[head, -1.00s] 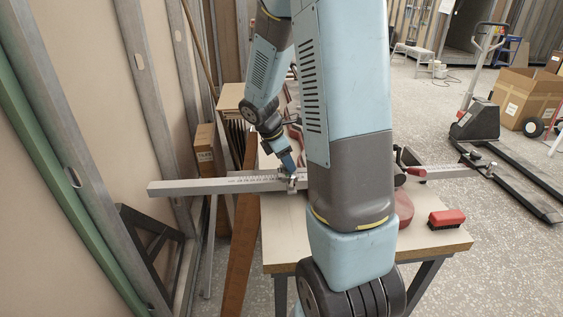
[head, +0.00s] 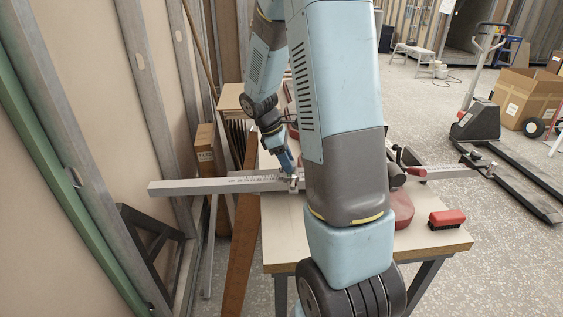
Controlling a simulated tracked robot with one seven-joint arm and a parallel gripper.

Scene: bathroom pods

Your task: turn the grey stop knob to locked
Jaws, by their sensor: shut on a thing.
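A long grey rail with a printed scale (head: 225,185) lies across the work table, its left end reaching past the table edge. A small metal stop (head: 294,187) sits on the rail just left of my large arm link. My gripper (head: 292,177) comes down from the upper left and is shut at the top of this stop, where the grey stop knob is. The knob is too small and too covered by the fingers for its locked or unlocked position to show. My arm link hides the middle of the rail.
The wooden table (head: 285,240) holds a red-topped brush (head: 447,218) at the right and a dark red machine part (head: 402,208) beside my arm. A red handle (head: 415,170) stands near the rail. Studs and a wall panel close off the left; a pallet jack (head: 480,122) stands right.

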